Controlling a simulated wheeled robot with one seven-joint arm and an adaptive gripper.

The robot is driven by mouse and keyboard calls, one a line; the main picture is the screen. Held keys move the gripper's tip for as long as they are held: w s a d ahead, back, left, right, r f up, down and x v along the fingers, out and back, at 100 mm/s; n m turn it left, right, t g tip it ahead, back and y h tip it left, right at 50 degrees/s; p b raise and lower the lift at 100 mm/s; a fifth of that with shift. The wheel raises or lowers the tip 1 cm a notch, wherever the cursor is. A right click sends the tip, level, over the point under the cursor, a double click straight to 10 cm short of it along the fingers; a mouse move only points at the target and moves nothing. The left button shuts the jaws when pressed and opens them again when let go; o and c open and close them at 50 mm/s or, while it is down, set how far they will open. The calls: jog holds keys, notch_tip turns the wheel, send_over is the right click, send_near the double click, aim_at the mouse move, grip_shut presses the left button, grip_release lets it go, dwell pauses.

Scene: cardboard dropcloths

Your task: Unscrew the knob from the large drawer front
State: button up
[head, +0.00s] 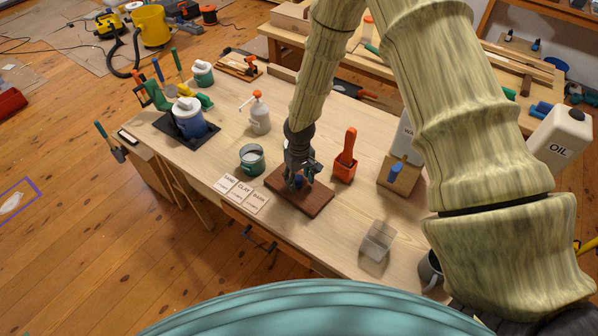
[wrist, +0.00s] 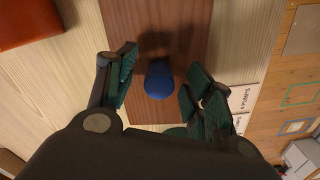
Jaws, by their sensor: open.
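The large drawer front (head: 317,202) is a dark brown wooden board lying flat on the workbench; it also shows in the wrist view (wrist: 155,22). A blue knob (wrist: 159,80) stands on the board in the wrist view; in the head view only a bit of blue (head: 298,182) shows between my fingers. My gripper (head: 297,178) points down over the board. In the wrist view my gripper (wrist: 157,88) is open, with a green-padded finger on each side of the knob and gaps on both sides. The knob's base is hidden from above.
A red-orange holder (head: 345,160) stands right of the board, and a green-grey can (head: 252,159) stands left of it. Labelled cards (head: 242,194) lie at the bench's front edge. A clear bin (head: 377,242) sits front right. Bare bench lies between them.

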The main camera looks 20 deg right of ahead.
jog(key=shift+f, duration=0.3)
jog(key=c, duration=1.1)
jog(key=n+p, duration=0.1)
jog(key=n, duration=0.2)
jog(key=shift+d+r+n, duration=0.1)
jog(key=shift+n, duration=0.3)
jog(key=n+p, duration=0.1)
jog(key=n, duration=0.3)
jog(key=shift+n+p, duration=0.4)
jog(key=n+p, duration=0.1)
jog(key=n, duration=0.3)
jog(key=shift+w+d+n+p, duration=0.1)
jog(key=shift+w+n+p, duration=0.05)
jog(key=shift+n+p, duration=0.15)
jog(key=n+p, duration=0.1)
jog(key=n, duration=0.3)
jog(key=shift+w, duration=0.1)
